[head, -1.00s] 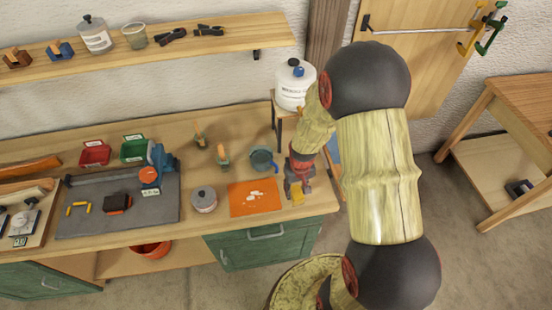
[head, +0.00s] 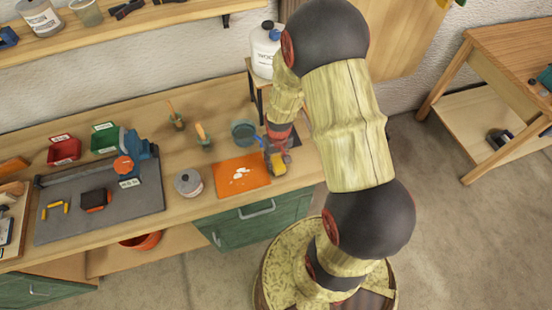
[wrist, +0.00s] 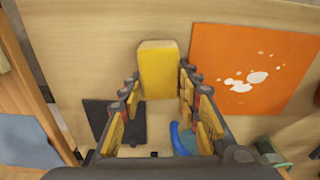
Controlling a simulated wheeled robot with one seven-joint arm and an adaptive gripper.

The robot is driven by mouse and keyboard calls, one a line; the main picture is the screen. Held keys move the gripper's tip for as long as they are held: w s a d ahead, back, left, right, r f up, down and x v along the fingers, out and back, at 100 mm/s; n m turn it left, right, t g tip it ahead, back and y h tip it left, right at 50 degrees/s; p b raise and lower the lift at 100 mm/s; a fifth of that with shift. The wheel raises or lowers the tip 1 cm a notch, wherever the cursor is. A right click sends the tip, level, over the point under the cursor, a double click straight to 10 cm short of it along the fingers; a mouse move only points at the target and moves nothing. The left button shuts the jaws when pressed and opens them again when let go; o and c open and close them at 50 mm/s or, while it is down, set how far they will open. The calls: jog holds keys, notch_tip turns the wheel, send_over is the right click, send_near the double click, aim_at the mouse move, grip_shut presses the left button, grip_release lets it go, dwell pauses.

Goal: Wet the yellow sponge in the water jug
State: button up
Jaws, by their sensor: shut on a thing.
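The yellow sponge (head: 278,163) is a small block at the right end of the bench, just right of the orange mat. My gripper (head: 277,152) is shut on it. In the wrist view the sponge (wrist: 158,70) sits between the tips of my two fingers (wrist: 161,88), with most of its face showing. The sponge seems a little above the bench; the exact gap cannot be told. The water jug (head: 241,132) is a blue-grey open vessel behind and left of the sponge. Its blue handle (wrist: 181,138) shows low in the wrist view, the rest partly hidden by my gripper.
The orange mat (head: 228,166) bears white splashes. A grey lidded tin (head: 188,184) stands left of it. A white canister (head: 263,54) stands on a raised stand behind my arm. A dark mat (wrist: 100,112) lies near my gripper.

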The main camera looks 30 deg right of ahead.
jog(key=o, duration=1.4)
notch_tip(320, 180, up, 12)
jog(key=shift+s, duration=0.45)
jog(key=s+a+r+n+t+b, duration=0.1)
jog(key=s+a+r+b, duration=0.3)
jog(key=r, duration=0.5)
jog(key=s+a+r+n+t+b, duration=0.1)
jog(key=s+a+r+t+b, duration=0.2)
jog(key=s+a+r, duration=0.5)
jog(key=shift+s+r+t+b, duration=0.25)
jog(key=shift+r+t+b, duration=0.15)
jog(key=shift+r, duration=0.5)
